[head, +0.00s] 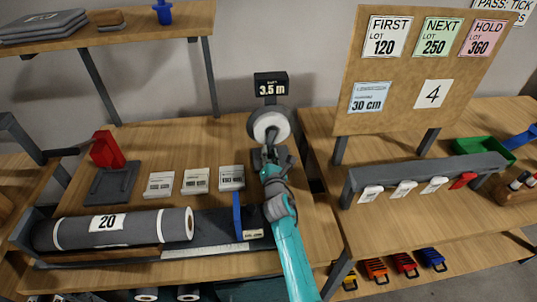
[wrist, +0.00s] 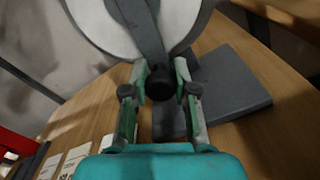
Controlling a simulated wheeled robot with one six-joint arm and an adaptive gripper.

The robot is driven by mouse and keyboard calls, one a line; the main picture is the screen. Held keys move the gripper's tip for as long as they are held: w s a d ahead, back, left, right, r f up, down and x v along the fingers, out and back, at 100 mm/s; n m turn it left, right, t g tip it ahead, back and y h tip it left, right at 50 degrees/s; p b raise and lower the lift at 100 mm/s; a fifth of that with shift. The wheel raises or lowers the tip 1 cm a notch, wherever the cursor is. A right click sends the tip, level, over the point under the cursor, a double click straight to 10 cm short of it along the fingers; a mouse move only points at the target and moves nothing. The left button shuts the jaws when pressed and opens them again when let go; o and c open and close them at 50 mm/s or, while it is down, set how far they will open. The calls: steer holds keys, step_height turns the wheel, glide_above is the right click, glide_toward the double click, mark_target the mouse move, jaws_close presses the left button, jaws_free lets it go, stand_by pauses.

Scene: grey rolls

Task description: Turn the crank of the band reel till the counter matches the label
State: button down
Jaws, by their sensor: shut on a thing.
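The band reel (head: 268,126) stands at the back of the table, a pale disc with a grey rim. The counter (head: 270,85) above it reads 3.5 m. In the wrist view the reel's white disc (wrist: 92,22) fills the top, with a grey crank arm (wrist: 146,30) running down to a dark crank knob (wrist: 160,83). My gripper (wrist: 160,88) is shut on this knob, one finger on each side. In the head view my gripper (head: 270,158) is just below the reel and hides the knob. A small label (head: 253,233) lies at the table front; its print is too small to read.
A grey roll (head: 70,230) marked 20 lies at the front left. Several white cards (head: 196,180) and a red tool (head: 107,149) sit on the table. A board (head: 350,110) with lot signs stands right, above a rack (head: 425,175).

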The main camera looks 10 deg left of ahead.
steer(key=c, duration=0.9)
jaws_free()
steer(key=v, duration=1.2)
